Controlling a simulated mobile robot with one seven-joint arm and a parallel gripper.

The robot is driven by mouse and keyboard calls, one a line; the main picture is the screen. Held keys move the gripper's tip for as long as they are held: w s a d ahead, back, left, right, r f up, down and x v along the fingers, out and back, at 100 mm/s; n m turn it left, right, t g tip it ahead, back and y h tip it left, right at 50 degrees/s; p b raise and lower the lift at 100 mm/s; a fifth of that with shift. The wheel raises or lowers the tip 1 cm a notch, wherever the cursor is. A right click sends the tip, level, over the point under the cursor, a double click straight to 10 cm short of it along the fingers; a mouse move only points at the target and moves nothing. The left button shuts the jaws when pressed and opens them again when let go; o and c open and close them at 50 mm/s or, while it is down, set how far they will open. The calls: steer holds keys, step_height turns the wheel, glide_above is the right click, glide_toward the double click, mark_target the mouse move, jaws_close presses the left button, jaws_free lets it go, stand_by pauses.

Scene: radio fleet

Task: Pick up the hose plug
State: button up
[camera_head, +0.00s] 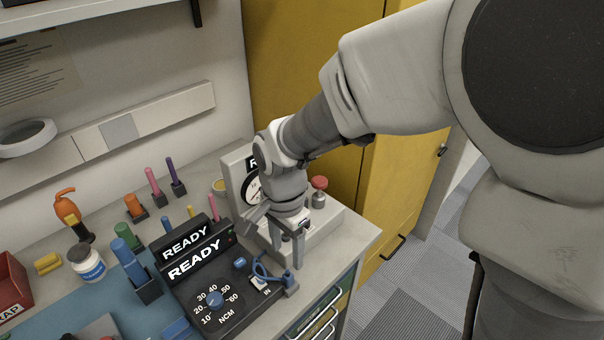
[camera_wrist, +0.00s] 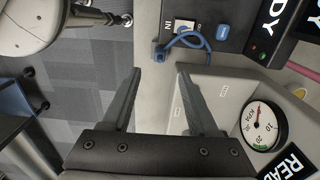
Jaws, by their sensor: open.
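A thin blue hose (camera_head: 261,268) loops beside the IN port on the black READY tester. The blue piece at the hose's end (camera_head: 290,282), seemingly the hose plug, sits at the tester's right edge near the counter's front. In the wrist view this plug (camera_wrist: 158,54) lies just beyond my fingertips, roughly between them, with the hose (camera_wrist: 188,39) curving away to the right. My gripper (camera_head: 287,258) points down just behind the plug, open and empty. It also shows in the wrist view (camera_wrist: 158,73), with a clear gap between its fingers.
The black tester (camera_head: 214,298) with its dial stands left of my gripper. A grey gauge unit (camera_head: 239,163) stands close behind, with a red-capped part (camera_head: 319,184) at its right. Pens and a white jar (camera_head: 86,262) stand farther left. The counter drops off at the front right.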

mark_target(288, 274)
step_height(288, 274, down, 9)
steer(key=shift+s+f+b, duration=0.1)
steer(key=shift+s+b, duration=0.05)
steer(key=shift+b, duration=0.6)
steer(key=shift+c, duration=0.2)
jaws_close()
